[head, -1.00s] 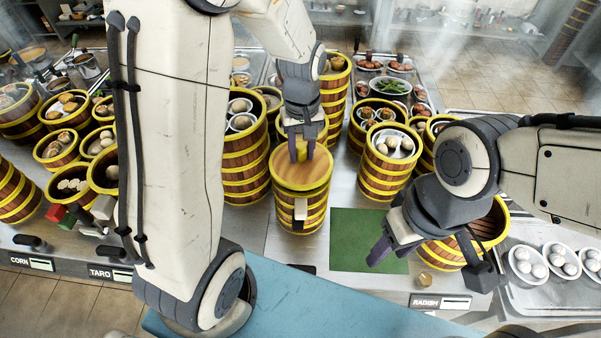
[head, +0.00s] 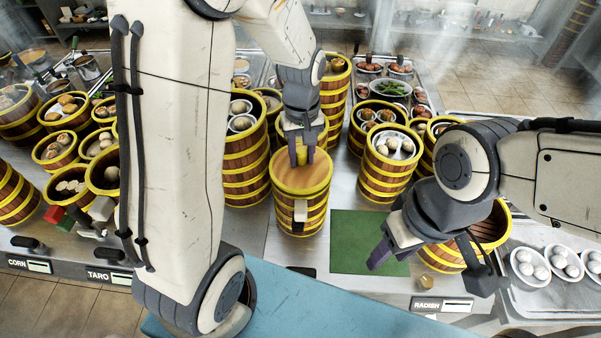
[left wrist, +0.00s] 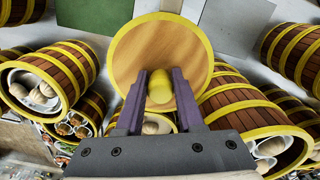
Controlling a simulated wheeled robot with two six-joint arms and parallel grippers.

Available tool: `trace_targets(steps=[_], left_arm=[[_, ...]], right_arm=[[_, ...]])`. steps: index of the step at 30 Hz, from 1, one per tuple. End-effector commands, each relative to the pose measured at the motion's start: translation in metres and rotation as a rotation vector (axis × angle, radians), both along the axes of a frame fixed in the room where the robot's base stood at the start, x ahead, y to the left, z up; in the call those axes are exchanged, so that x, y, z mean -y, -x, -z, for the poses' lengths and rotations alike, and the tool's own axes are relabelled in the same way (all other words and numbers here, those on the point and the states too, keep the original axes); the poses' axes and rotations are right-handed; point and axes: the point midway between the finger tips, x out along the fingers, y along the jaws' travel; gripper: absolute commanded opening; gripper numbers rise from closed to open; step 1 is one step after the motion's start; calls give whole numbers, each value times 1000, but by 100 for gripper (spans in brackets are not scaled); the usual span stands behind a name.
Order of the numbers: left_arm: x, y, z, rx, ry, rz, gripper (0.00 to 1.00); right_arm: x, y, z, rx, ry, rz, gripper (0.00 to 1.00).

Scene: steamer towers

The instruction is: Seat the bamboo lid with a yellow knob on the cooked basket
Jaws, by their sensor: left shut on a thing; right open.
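The bamboo lid (head: 287,180) is a round tan disc with a yellow rim. It lies over the top of a brown and yellow basket stack (head: 289,214) in the middle of the head view, looking about level. A thin gap under the rim cannot be ruled out. My left gripper (head: 301,158) comes from above, its purple fingers shut on the yellow knob (left wrist: 160,88). The left wrist view shows the lid (left wrist: 165,45) beyond the fingers (left wrist: 160,85), which hides the inside of the basket. My right gripper (head: 425,270) is open and empty above the counter's right front.
A taller basket stack (head: 244,170) stands close left of the lidded one. Another open stack (head: 382,176) stands to the right. A green mat (head: 352,240) lies bare at the front. A wide basket (head: 445,254) and bun plates (head: 529,265) are at the right.

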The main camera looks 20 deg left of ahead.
Motion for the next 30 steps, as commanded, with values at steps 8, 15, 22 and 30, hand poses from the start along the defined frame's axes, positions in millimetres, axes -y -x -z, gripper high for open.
trace_targets(steps=[8,15,22,30], left_arm=[[0,0,4,0,0,0,0],[0,0,7,0,0,0,0],[0,0,10,0,0,0,0],[0,0,11,0,0,0,0]], right_arm=[[0,0,3,0,0,0,50],[0,0,5,0,0,0,50],[0,0,6,0,0,0,50],[0,0,7,0,0,0,50]])
